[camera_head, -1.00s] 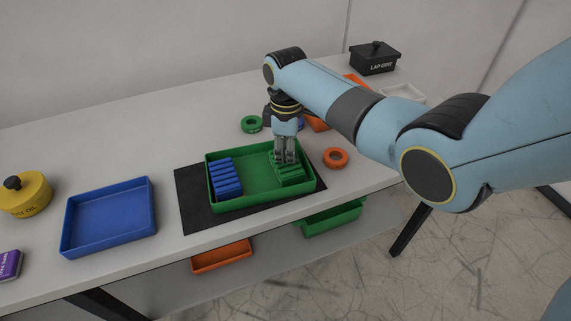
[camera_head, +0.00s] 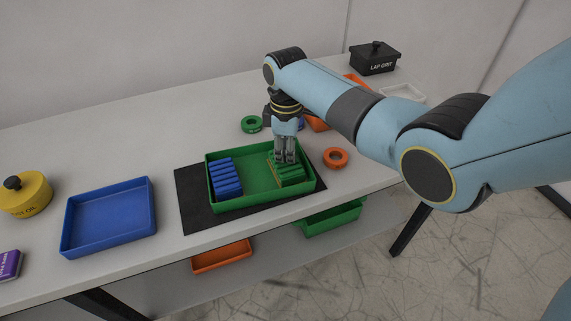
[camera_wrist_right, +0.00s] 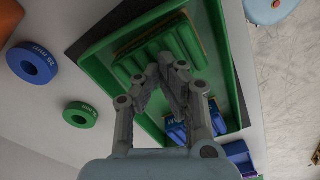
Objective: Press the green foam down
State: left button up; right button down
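The ribbed green foam (camera_head: 292,177) lies in the right end of a green tray (camera_head: 245,203), with a thin tan edge along its left side. In the right wrist view the green foam (camera_wrist_right: 128,72) also shows, partly hidden by the fingers. My right gripper (camera_head: 286,160) points down over the foam's back part. In the right wrist view the fingertips of the gripper (camera_wrist_right: 160,68) meet, with nothing seen between them. I cannot tell whether they touch the foam. My left gripper is not in view.
Ribbed blue foam (camera_head: 226,178) stands in the tray's left end. The tray sits on a black mat (camera_head: 195,217). A blue tray (camera_head: 110,215) and a yellow can (camera_head: 27,197) are to the left. Green (camera_head: 251,124) and orange rings (camera_head: 336,158) lie nearby.

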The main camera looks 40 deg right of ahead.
jog(key=shift+s, duration=0.1)
notch_tip(320, 180, up, 5)
jog(key=p, duration=0.5)
jog(key=shift+r, duration=1)
notch_tip(320, 180, up, 12)
